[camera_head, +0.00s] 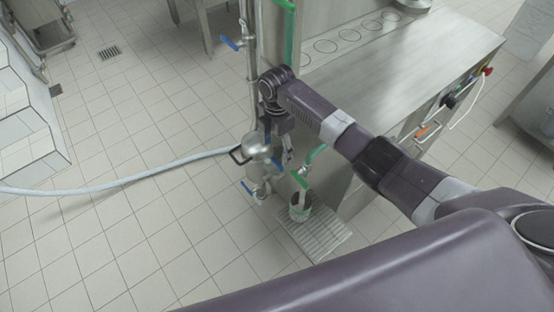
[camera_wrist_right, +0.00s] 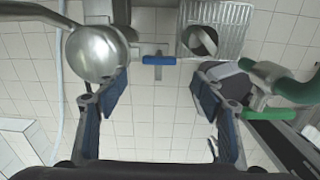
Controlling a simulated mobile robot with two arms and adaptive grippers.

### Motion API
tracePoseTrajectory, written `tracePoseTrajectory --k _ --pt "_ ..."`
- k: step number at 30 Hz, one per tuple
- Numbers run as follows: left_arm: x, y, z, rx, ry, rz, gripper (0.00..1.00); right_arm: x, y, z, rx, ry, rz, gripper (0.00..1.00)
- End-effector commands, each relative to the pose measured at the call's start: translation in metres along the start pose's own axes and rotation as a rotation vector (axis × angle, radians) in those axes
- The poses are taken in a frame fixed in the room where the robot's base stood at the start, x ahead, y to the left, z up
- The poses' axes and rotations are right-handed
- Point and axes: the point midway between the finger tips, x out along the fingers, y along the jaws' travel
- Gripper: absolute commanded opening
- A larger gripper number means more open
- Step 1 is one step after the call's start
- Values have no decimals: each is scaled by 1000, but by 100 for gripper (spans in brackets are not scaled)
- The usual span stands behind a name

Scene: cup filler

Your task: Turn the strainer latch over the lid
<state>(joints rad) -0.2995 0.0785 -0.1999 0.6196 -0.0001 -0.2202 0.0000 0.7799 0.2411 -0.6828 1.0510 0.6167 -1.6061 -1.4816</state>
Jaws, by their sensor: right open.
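The strainer is a shiny metal body with a rounded lid (camera_head: 262,147), standing on the pipework near the middle of the head view. The rounded lid also shows at the upper left of the right wrist view (camera_wrist_right: 95,53). In the wrist view my right gripper (camera_wrist_right: 160,92) is open and empty, with the lid beyond the left finger. My left gripper is not in view.
A blue valve handle (camera_wrist_right: 159,60) lies ahead between the fingers. A green handle (camera_head: 313,156), a bucket (camera_head: 300,208) and a floor grate (camera_head: 316,234) are to the right. A pale hose (camera_head: 120,184) runs left. A steel counter (camera_head: 400,60) stands behind.

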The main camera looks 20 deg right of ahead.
Motion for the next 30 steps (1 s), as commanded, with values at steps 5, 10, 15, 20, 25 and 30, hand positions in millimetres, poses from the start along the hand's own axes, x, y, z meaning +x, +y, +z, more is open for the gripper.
tracePoseTrajectory --k 5,10,15,20,25,30 --pt "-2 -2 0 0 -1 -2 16 9 2 4 -13 -2 -7 62" --pt "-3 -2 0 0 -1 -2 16 36 1 3 -11 -2 -7 62" --pt "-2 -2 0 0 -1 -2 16 59 2 4 -11 -3 -5 62" --pt "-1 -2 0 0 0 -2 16 71 2 3 -12 -3 -3 62" --pt "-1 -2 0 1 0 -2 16 75 2 4 -12 -4 -1 62" --pt "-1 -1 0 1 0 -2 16 75 2 4 -12 -4 -1 62"
